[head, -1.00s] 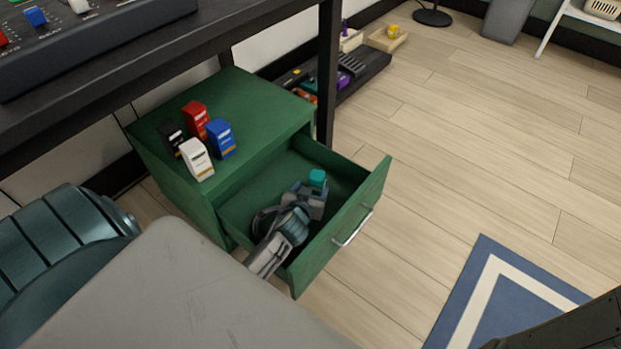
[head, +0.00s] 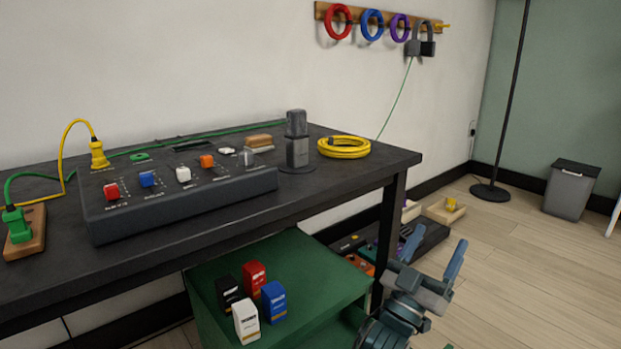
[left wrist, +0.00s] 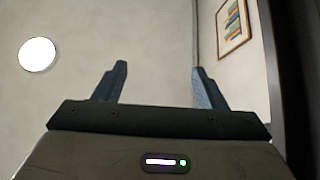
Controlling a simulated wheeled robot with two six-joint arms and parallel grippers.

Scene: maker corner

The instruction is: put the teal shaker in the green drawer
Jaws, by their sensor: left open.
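My left gripper (head: 435,246) is raised at the lower right of the head view, beside the green cabinet (head: 325,280). Its two fingers stand apart and point up, with nothing between them. The left wrist view also shows the open, empty gripper (left wrist: 159,80) against wall and ceiling. Only a sliver of the green drawer (head: 345,329) shows at the bottom edge of the head view, mostly cut off or behind my arm. The teal shaker is in neither view now. My right gripper is not in view.
Black, red, white and blue small boxes (head: 246,318) stand on the cabinet. Above is a black table (head: 345,172) with a control panel (head: 185,197), a grey upright device (head: 297,145) and a yellow cable coil (head: 344,147). Open floor (head: 540,265) lies right.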

